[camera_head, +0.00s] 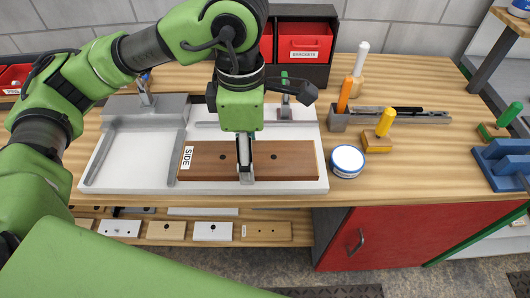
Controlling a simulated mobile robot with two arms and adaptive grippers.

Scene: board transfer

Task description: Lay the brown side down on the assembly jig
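The brown side (290,160) is a flat wooden board with two dark holes and a white "SIDE" label at its left end. In the head view it lies level over the front right part of the white assembly jig (113,168); I cannot tell whether it rests fully on it. My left gripper (245,165) points straight down over the middle of the board. Its near finger reaches the board's front edge; the far finger is hidden, so its grip is unclear. My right gripper is not in view.
A grey block with a clamp (145,107) stands on the jig's back left. A red bin marked "BRACKETS" (304,42) is behind. A round blue-and-white tin (347,161) sits close right of the jig. Several tools stand farther right. Boards lie on a shelf below.

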